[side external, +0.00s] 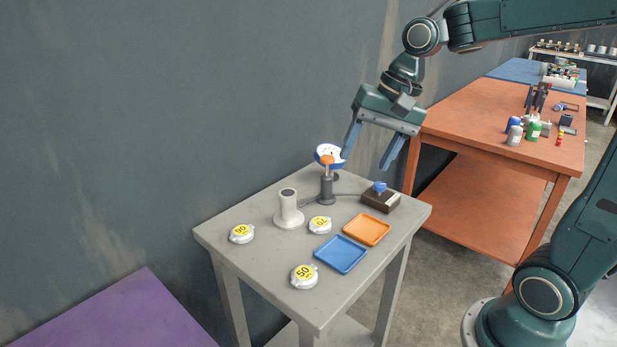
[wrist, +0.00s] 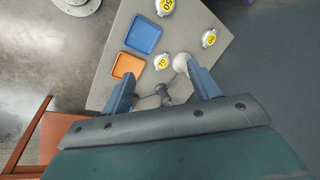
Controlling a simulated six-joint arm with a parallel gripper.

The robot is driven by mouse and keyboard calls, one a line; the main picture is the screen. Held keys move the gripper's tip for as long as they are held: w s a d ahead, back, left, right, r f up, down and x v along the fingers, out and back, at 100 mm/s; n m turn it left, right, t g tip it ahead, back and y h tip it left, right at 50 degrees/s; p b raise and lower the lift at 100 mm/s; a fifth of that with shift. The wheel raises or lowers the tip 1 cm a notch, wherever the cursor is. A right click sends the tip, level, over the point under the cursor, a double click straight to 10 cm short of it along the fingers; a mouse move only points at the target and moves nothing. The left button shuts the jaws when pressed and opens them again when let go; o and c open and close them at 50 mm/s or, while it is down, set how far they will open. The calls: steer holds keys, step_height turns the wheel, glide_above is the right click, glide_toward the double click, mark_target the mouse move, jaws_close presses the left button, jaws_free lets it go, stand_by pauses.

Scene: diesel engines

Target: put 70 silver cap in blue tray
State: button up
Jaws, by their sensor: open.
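The silver cap marked 70 (side external: 320,225) has a yellow top and lies on the grey table between the white stand and the trays. It also shows in the wrist view (wrist: 162,62). The blue tray (side external: 341,254) is flat, square and empty, in front of the orange tray; it is in the wrist view too (wrist: 143,34). My gripper (side external: 367,162) is open and empty, high above the back of the table. In the wrist view its two fingers (wrist: 164,90) point toward the table, spread apart, with the cap beyond and between them.
A silver cap marked 50 (side external: 304,277) lies near the front and one marked 90 or 60 (side external: 241,233) at the left. The orange tray (side external: 367,229) is empty. A white stand (side external: 288,209), a dark post with an orange top (side external: 327,180) and a dark box with a blue knob (side external: 380,198) stand behind.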

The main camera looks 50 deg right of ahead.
steer(key=w+d+f+m+g+y, duration=0.2)
steer(key=w+d+f+m+y, duration=0.1)
steer(key=w+d+f+m, duration=0.8)
steer(key=shift+w+d+f+y, duration=0.3)
steer(key=shift+w+d+f, duration=0.05)
steer(key=shift+f, duration=0.1)
glide_toward(322, 221)
steer(key=shift+x, duration=1.6)
steer(key=shift+a, duration=0.1)
steer(key=shift+x, duration=2.5)
steer(key=shift+c, duration=0.4)
